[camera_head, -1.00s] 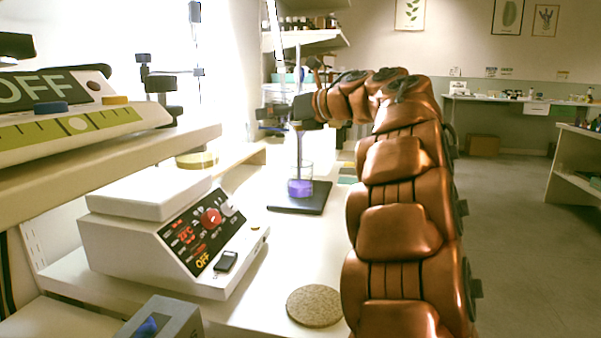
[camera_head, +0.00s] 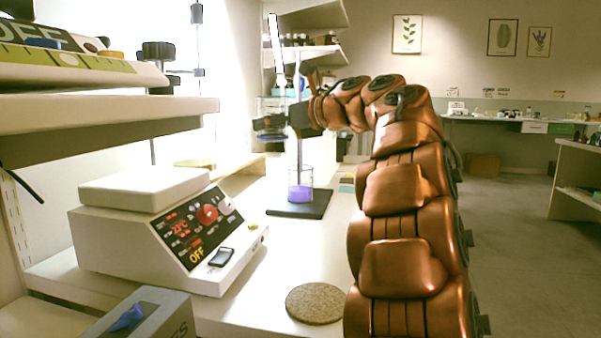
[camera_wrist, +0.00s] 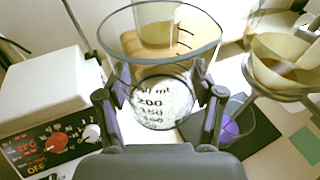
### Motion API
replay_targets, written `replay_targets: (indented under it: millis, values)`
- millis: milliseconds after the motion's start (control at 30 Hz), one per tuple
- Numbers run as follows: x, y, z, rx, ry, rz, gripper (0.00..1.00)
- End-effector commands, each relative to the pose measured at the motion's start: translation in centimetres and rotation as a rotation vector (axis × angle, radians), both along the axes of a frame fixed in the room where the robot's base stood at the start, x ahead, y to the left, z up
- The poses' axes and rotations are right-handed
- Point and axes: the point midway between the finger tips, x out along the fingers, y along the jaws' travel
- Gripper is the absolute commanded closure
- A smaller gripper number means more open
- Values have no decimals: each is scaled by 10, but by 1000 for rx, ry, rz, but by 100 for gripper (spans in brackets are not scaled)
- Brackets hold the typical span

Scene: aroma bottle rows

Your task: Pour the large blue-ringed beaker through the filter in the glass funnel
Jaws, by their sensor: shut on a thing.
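My gripper (camera_wrist: 160,98) is shut around a large clear beaker with a bluish rim and printed volume marks (camera_wrist: 168,65). I see no purple liquid in it. In the head view my gripper (camera_head: 299,118) holds the beaker (camera_head: 268,122), roughly upright, above the bench, left of the stand's upright. The funnel with its pale filter paper (camera_wrist: 278,68) is right of the held beaker in the wrist view, apart from it; my gripper mostly hides it in the head view. A receiving beaker with purple liquid (camera_head: 300,190) stands on the black stand base (camera_head: 312,206).
A white hotplate scale (camera_head: 165,235) with a red knob stands left on the bench. A cork mat (camera_head: 316,303) lies at the front, and a grey box (camera_head: 145,318) is at lower left. A white shelf (camera_head: 100,115) juts out at left. Bare bench lies between mat and stand.

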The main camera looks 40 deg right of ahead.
Motion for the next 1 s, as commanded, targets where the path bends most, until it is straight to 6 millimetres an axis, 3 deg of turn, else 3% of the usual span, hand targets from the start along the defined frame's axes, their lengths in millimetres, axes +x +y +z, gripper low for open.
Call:
replay_targets:
  millis: [267, 1000]
  values:
    - [-1, 2, 3, 0, 0, 0, 77]
    - [-20, 37, 44, 0, 0, -1, 77]
